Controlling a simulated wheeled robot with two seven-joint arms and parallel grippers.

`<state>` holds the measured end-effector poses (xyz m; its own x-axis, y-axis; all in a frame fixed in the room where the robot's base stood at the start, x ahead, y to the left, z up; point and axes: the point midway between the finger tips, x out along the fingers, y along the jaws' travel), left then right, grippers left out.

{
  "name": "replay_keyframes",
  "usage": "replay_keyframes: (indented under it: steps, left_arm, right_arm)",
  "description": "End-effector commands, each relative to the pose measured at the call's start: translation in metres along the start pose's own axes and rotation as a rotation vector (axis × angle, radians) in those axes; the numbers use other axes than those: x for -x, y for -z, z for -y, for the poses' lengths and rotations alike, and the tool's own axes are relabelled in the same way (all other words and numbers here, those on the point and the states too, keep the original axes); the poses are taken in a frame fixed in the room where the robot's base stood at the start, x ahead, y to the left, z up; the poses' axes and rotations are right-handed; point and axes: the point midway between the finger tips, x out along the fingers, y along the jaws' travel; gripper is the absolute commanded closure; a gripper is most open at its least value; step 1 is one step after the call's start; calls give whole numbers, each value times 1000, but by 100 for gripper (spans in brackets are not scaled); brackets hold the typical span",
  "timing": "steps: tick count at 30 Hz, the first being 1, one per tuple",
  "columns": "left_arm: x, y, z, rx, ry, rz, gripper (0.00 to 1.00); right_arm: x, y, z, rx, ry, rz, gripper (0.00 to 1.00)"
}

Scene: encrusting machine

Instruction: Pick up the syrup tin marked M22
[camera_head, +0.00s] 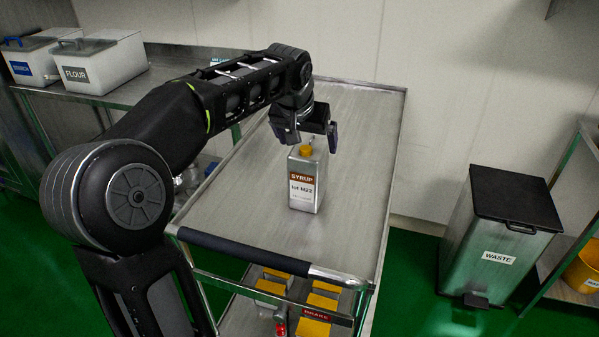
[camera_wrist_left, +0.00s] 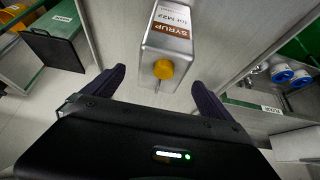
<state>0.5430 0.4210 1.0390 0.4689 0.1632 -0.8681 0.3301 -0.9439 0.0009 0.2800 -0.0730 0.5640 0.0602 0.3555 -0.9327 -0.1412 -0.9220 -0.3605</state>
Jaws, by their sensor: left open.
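The syrup tin marked M22 (camera_head: 306,185) stands upright on the top of a steel trolley (camera_head: 350,130). It is a silver box-shaped tin with a brown and white label and a yellow cap. My left gripper (camera_head: 312,135) is open just above and behind the tin. In the left wrist view the tin (camera_wrist_left: 168,40) shows beyond the open fingers of the left gripper (camera_wrist_left: 158,85), with its yellow cap towards me, roughly midway between them. The fingers appear not to touch it. My right gripper is not in view.
The trolley top around the tin is clear. Several yellow-topped items (camera_head: 312,327) sit on its lower shelf. A waste bin (camera_head: 497,240) stands to the right. Flour (camera_head: 100,65) and starch (camera_head: 28,65) containers stand on a bench at the left. A wall is behind.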

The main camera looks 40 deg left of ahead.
Motion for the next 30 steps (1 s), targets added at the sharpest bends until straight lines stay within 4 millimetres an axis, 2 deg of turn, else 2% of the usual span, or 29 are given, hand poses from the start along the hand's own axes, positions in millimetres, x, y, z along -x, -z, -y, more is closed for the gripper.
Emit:
replay_keyframes:
  steps: [10,18,30]
  left_arm:
    - [-1,0,0,0,0,0,4]
    - [-25,-1,0,-1,0,3,4]
    - [-32,-1,0,-1,0,2,4]
  right_arm:
    - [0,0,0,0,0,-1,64]
    - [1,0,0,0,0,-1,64]
    - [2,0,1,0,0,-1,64]
